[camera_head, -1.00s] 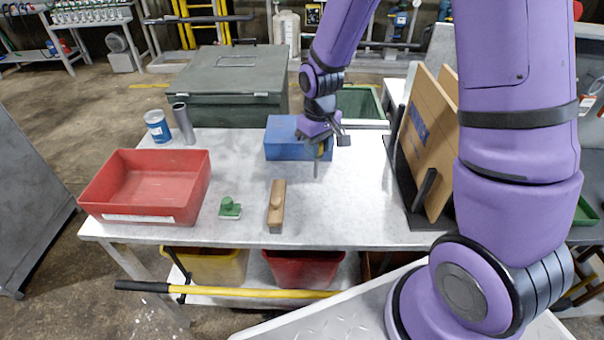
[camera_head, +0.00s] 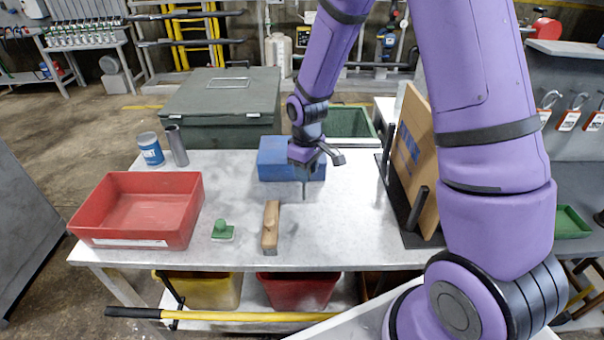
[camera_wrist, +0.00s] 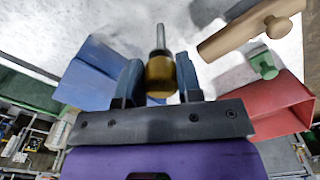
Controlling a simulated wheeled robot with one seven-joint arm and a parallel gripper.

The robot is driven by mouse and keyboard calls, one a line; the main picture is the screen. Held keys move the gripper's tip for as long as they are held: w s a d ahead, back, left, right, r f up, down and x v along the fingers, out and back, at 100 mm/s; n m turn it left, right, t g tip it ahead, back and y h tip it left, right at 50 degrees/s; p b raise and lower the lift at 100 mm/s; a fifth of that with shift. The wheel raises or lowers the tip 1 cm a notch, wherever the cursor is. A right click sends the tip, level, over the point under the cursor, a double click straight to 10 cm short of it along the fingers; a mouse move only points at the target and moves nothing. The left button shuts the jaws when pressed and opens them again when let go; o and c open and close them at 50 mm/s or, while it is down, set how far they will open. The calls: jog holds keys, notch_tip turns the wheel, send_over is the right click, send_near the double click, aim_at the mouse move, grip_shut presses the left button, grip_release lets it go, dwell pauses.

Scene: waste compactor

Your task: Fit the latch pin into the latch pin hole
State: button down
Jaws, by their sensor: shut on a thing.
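The latch pin (camera_wrist: 160,72) has a brass-coloured knob and a thin steel shaft in the wrist view. My gripper (camera_wrist: 160,80) is shut on the knob, with the shaft pointing away from the palm. In the head view, my gripper (camera_head: 306,166) is above the table by the front right of a blue box, and the pin's shaft (camera_head: 304,189) hangs down from it. The knob is hard to make out there. The shaft tip appears clear of the tabletop. I cannot make out a latch pin hole in either view.
A blue box (camera_head: 275,160), red bin (camera_head: 88,213), wooden block (camera_head: 271,228), green knobbed piece (camera_head: 222,232), blue can (camera_head: 150,150) and grey cylinder (camera_head: 177,146) stand on the table (camera_head: 345,215). A cardboard panel (camera_head: 410,150) stands in a black rack at right.

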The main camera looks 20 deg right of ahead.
jog(key=shift+w+d+f, duration=0.15)
jog(key=shift+w+f, duration=1.5)
jog(key=shift+f, duration=0.3)
jog(key=shift+f, duration=0.1)
jog(key=c, duration=0.8)
grip_release()
